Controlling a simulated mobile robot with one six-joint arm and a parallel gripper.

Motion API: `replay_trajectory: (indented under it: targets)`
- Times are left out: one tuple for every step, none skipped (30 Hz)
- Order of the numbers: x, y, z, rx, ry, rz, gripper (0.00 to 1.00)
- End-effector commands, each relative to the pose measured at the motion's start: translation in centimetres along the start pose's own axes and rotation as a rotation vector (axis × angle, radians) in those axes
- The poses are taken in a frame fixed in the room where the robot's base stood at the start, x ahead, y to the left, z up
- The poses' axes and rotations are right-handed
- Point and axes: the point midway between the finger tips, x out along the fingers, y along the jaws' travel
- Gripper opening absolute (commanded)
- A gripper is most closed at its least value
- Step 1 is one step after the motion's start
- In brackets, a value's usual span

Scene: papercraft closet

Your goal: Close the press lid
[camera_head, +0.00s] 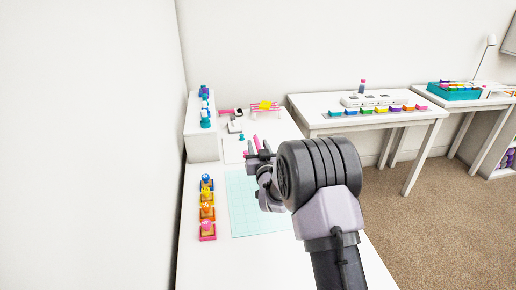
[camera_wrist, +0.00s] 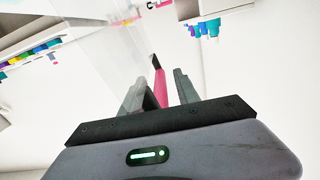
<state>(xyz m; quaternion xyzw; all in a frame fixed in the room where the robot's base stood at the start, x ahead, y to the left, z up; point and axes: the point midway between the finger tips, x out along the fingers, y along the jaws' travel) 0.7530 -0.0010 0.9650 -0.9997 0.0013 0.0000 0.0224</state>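My gripper (camera_head: 262,158) is over the table, nearer than that device, beside the pale mat. In the wrist view my gripper (camera_wrist: 158,90) has its two fingers apart. A slim pink thing with a dark end (camera_wrist: 160,85) shows between the fingers, and I see no finger closed on it. A see-through pane (camera_wrist: 108,55) lies left of the fingers in the wrist view; I cannot tell what it belongs to.
A pale blue cutting mat (camera_head: 250,215) covers the table middle. Several coloured punches (camera_head: 207,205) line the left edge. A white shelf (camera_head: 202,145) with small bottles stands at the back left. Another white table (camera_head: 400,121) holds a row of coloured pads (camera_head: 380,109). Carpet lies to the right.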

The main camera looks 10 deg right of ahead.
Motion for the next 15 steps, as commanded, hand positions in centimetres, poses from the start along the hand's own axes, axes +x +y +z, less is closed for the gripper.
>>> replay_trajectory:
  targets:
    - [0.12,-0.01,-0.02,0.0,0.001,0.0,0.38]
    - [0.14,-0.01,-0.04,0.0,0.001,0.0,0.38]
    - [0.15,-0.01,-0.04,0.0,0.0,0.0,0.38]
    - [0.15,-0.01,-0.04,0.0,0.0,0.0,0.38]
    - [0.14,-0.01,-0.04,0.0,0.0,0.0,0.38]
    - [0.13,-0.01,-0.04,0.0,0.0,0.0,0.38]
    - [0.13,-0.01,-0.04,0.0,0.0,0.0,0.38]
    - [0.12,-0.01,-0.04,0.0,0.0,0.0,0.34]
    - [0.12,-0.01,-0.04,0.0,0.0,0.0,0.26]
    - [0.12,-0.01,-0.03,0.0,0.0,0.0,0.2]
    - [0.11,-0.01,-0.03,0.0,0.0,0.0,0.14]
    - [0.11,-0.01,-0.03,0.0,0.0,0.0,0.07]
    - [0.11,-0.01,-0.03,0.0,0.0,0.0,0.01]
    - [0.11,-0.01,-0.03,0.0,0.0,0.0,0.0]
    - [0.1,-0.01,-0.02,0.0,0.0,0.0,0.0]
